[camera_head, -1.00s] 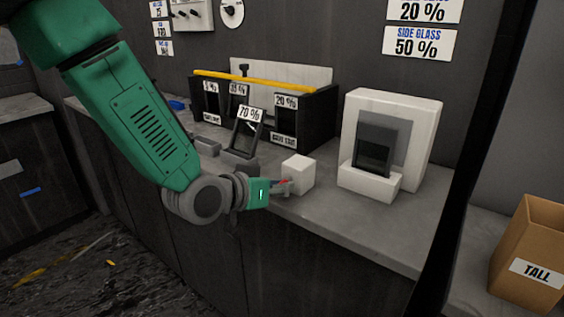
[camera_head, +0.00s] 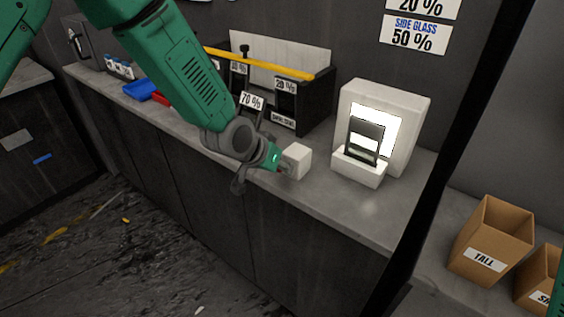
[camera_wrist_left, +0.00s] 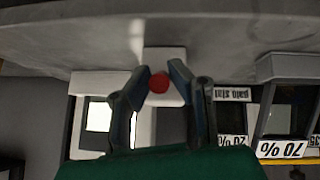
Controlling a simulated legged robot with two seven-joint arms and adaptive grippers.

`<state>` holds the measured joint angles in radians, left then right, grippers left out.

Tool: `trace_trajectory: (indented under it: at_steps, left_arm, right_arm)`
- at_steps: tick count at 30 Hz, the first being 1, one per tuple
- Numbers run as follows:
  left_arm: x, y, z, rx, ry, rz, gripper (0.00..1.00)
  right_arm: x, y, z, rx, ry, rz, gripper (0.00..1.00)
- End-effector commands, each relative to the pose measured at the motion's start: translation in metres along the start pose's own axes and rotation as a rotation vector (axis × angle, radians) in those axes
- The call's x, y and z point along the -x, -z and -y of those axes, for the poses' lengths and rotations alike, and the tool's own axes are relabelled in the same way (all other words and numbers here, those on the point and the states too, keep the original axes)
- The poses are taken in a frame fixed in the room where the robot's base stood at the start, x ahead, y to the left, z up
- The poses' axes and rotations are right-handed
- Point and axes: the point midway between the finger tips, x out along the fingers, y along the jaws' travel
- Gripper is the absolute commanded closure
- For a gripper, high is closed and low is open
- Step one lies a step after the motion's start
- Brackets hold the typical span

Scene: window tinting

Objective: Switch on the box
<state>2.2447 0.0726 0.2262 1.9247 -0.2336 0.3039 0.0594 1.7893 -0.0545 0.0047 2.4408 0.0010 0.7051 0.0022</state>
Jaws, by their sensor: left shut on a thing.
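A small white cube-shaped box (camera_head: 298,160) stands on the grey counter. Its red button (camera_wrist_left: 158,84) shows between my left fingers in the left wrist view. My left gripper (camera_head: 281,169) is at the cube's left side, its fingers (camera_wrist_left: 173,80) around the button; in the head view the button is hidden. The larger white light box (camera_head: 407,110) to the right has a brightly lit panel (camera_head: 387,124), with a dark-framed glass piece (camera_head: 365,138) in front of it. My right gripper is out of view.
A black rack (camera_head: 318,100) with labelled glass pieces stands behind the cube, a 70 % label (camera_head: 251,101) near my arm. Blue (camera_head: 146,89) and red things lie on the counter at left. Cardboard boxes (camera_head: 492,236) stand at right. The counter's front right is clear.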

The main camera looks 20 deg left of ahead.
Motion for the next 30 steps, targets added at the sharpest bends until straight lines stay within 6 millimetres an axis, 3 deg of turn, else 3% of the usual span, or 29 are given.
trace_trajectory:
  at_steps: [12,13,14,25,30]
  left_arm:
    - [0.0,0.001,0.001,0.001,0.002,0.004,1.0]
    - [0.0,0.001,0.001,0.001,0.002,0.004,0.73]
    - [0.0,0.001,0.001,0.001,0.002,0.004,0.64]
    - [0.003,0.001,0.0,0.0,0.001,0.003,0.64]
    - [0.026,0.002,0.0,0.0,0.001,0.001,0.64]
  right_arm:
    - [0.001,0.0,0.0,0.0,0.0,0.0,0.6]
    - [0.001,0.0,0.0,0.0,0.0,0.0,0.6]
    - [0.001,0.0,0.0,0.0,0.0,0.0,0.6]
    - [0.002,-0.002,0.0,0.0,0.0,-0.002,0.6]
    - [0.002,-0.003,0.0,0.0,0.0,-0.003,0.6]
